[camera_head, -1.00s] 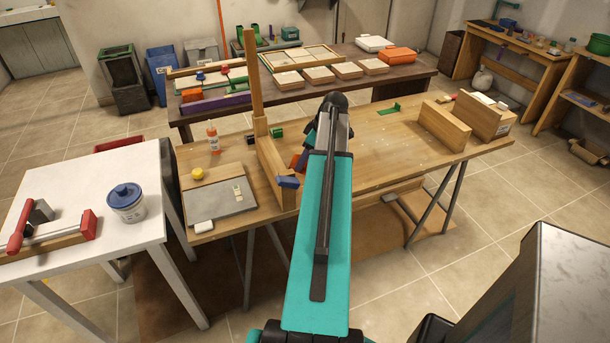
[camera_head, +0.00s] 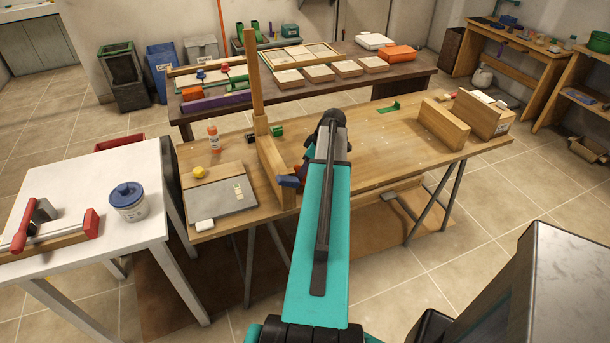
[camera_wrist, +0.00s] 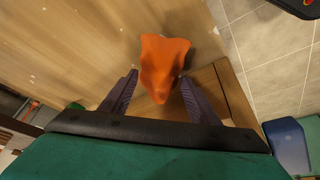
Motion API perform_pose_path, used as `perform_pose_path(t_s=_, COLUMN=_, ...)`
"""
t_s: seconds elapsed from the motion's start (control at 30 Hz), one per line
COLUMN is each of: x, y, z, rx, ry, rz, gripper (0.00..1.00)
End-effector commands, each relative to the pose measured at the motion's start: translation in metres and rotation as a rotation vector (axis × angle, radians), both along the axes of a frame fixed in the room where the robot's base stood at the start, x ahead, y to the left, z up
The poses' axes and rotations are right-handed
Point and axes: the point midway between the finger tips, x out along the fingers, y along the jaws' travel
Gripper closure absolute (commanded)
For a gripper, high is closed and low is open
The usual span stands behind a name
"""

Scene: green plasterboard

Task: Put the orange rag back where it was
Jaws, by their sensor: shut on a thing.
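The orange rag (camera_wrist: 163,62) shows in the wrist view as a crumpled, peaked piece of cloth. My gripper (camera_wrist: 158,80) is shut on it, with one dark finger on each side and the rag standing out past the fingertips. Below it is the light wooden bench top (camera_wrist: 85,45); I cannot tell whether the rag touches it. In the head view my teal arm hides most of the gripper and rag, over the front of the wooden bench (camera_head: 375,150).
A wooden upright (camera_head: 254,80) with a board stands just left of my arm. A glue bottle (camera_head: 213,138), yellow ball (camera_head: 199,172) and grey sheet (camera_head: 222,197) lie farther left. Wooden blocks (camera_head: 444,124) stand at the right. The bench middle right of my arm is mostly clear.

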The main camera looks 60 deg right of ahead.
Motion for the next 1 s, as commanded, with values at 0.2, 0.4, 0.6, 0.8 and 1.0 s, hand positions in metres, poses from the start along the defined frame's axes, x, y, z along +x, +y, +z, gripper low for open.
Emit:
perform_pose_path(t_s=0.2, x=0.0, y=0.0, z=-0.02, rx=0.002, ry=0.0, rz=0.0, gripper=0.65)
perform_pose_path(t_s=0.4, x=0.0, y=0.0, z=-0.031, rx=0.001, ry=0.0, rz=0.0, gripper=0.65)
perform_pose_path(t_s=0.6, x=0.0, y=0.0, z=-0.031, rx=0.0, ry=0.0, rz=0.0, gripper=0.65)
perform_pose_path(t_s=0.8, x=0.0, y=0.0, z=-0.035, rx=0.0, ry=0.0, rz=0.0, gripper=0.65)
perform_pose_path(t_s=1.0, x=0.0, y=0.0, z=-0.034, rx=0.0, ry=0.0, rz=0.0, gripper=0.26)
